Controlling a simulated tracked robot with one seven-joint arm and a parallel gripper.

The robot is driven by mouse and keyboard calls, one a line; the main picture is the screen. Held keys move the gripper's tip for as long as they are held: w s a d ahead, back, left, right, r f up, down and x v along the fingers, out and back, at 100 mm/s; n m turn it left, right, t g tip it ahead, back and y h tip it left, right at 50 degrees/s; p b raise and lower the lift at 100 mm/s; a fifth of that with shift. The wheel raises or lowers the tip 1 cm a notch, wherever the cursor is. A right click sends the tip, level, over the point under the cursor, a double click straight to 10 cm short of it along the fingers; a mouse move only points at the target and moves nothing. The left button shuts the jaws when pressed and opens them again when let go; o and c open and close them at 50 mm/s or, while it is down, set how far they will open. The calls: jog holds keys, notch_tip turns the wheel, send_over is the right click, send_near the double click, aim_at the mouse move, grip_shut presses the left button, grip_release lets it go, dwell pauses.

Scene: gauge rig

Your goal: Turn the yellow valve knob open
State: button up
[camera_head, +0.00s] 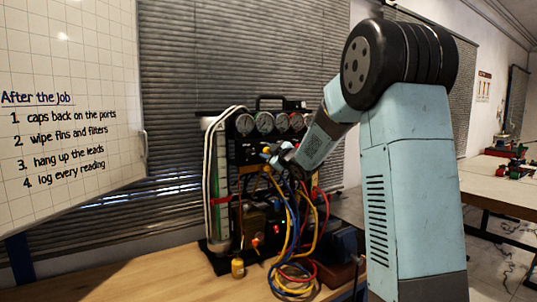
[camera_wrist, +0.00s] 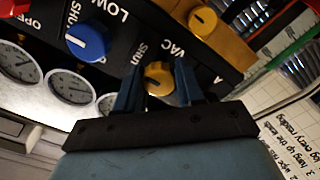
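A yellow valve knob (camera_wrist: 158,74) sits on the black panel, with lettering that reads "SHUT" and "VAC" beside it in the wrist view. My gripper (camera_wrist: 158,88) has its two fingers apart, one on each side of this knob. The knob's lower part is hidden behind the gripper body, and I cannot tell whether the fingers touch it. In the head view my gripper (camera_head: 275,155) is at the front of the gauge rig, too small to show its fingers clearly.
A blue knob (camera_wrist: 87,40) and a red knob (camera_wrist: 17,8) sit left along the panel. Another yellow knob (camera_wrist: 203,20) is on a yellow block. Round gauges (camera_head: 264,123) line the rig.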

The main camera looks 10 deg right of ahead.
jog(key=c, duration=0.5)
jog(key=shift+f, duration=0.1)
jog(key=shift+c, duration=0.2)
jog(key=shift+n, duration=0.3)
jog(key=n, duration=0.3)
jog(key=shift+a, duration=0.1)
jog(key=n, duration=0.3)
jog(key=shift+f+n, duration=0.1)
jog(key=shift+n, duration=0.2)
jog(key=n, duration=0.5)
jog(key=shift+f, duration=0.1)
jog(key=n, duration=0.5)
jog(key=shift+n, duration=0.5)
